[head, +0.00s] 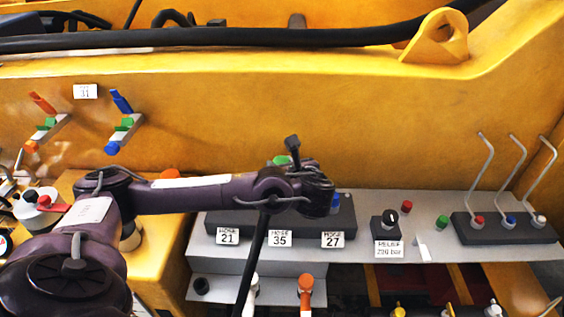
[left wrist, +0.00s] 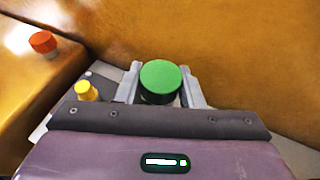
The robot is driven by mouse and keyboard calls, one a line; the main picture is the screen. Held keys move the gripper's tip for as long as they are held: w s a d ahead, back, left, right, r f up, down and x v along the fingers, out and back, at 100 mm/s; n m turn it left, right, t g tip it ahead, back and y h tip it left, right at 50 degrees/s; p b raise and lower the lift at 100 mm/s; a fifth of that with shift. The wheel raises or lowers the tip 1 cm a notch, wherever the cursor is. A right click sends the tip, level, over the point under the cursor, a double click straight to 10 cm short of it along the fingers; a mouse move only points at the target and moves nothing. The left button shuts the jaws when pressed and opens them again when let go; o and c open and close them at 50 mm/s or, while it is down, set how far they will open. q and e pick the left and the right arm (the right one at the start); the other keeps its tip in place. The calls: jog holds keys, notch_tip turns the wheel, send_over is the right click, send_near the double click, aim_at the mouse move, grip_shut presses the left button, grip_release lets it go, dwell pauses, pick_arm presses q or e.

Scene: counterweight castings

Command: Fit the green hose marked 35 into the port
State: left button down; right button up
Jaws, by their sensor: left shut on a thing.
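The green hose end (left wrist: 160,80) sits between the two grey fingers of my left gripper (left wrist: 163,88) in the left wrist view. In the head view a bit of green (head: 280,160) shows behind that gripper (head: 293,168), which is shut on it. A dark hose (head: 258,245) hangs below the gripper, passing just left of the label reading 35 (head: 280,239). The gripper is in front of or above the dark block (head: 345,222) on the grey stand; I cannot tell the height. The port is not clearly visible. My right gripper is not in view.
Labels 21 (head: 228,237) and 27 (head: 332,240) flank the 35 label. A blue cap (head: 335,203) stands close right of the gripper. A relief knob (head: 385,222) and tall bent levers (head: 485,175) stand farther right. Coloured levers (head: 122,103) project from the yellow wall.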

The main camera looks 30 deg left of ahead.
pick_arm(q)
jog(key=shift+s+r, duration=0.1)
jog(key=shift+r, duration=0.05)
jog(key=shift+f+b, duration=0.45)
jog(key=shift+f, duration=0.4)
notch_tip(320, 180, down, 4)
jog(key=b, duration=0.3)
jog(key=shift+f, duration=0.1)
dwell(0.3)
dwell(1.2)
jog(key=shift+f+b, duration=1.15)
jog(key=shift+f, duration=0.6)
jog(key=c, duration=0.9)
grip_release()
